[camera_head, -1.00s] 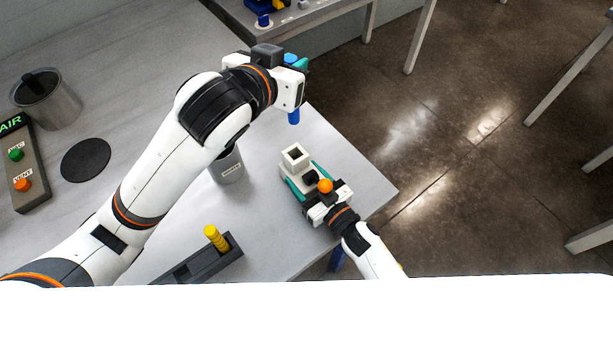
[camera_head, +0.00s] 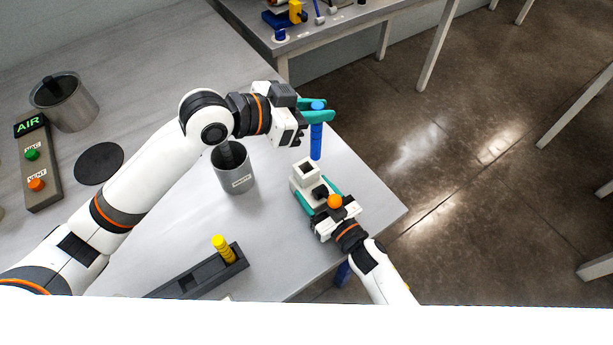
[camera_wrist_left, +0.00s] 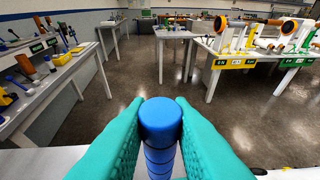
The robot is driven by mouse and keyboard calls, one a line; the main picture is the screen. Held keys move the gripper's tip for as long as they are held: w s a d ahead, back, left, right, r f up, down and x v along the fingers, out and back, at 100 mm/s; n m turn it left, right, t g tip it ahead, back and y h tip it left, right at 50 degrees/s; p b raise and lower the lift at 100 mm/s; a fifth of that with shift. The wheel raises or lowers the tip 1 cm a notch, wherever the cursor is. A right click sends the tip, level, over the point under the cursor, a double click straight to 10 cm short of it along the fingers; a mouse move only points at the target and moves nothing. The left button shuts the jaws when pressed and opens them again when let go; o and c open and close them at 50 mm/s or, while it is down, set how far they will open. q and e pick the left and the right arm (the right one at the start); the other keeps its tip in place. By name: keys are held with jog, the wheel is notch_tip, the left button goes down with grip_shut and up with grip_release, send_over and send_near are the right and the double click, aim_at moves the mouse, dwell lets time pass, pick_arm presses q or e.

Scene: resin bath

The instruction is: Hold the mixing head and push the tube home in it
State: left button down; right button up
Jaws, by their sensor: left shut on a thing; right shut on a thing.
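The blue tube (camera_head: 316,141) hangs upright, gripped near its top by my left gripper (camera_head: 322,110). It shows between the teal fingers in the left wrist view (camera_wrist_left: 160,122), and my left gripper (camera_wrist_left: 160,108) is shut on it.
A grey cup (camera_head: 236,178) with a dark rod stands left of the mixing head. A dark rack (camera_head: 205,272) with a yellow piece (camera_head: 223,249) lies nearer. A control box (camera_head: 38,165) and steel pot (camera_head: 70,108) are far left. The table's right edge is close.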

pick_arm(q)
notch_tip(320, 180, down, 10)
jog(key=a+m+g+h, duration=0.1)
jog(key=a+m+g, duration=0.1)
jog(key=shift+w+r, duration=0.25)
jog(key=shift+w, duration=0.15)
dwell(0.4)
jog(key=c, duration=1.3)
grip_release()
jog(key=shift+f, duration=0.1)
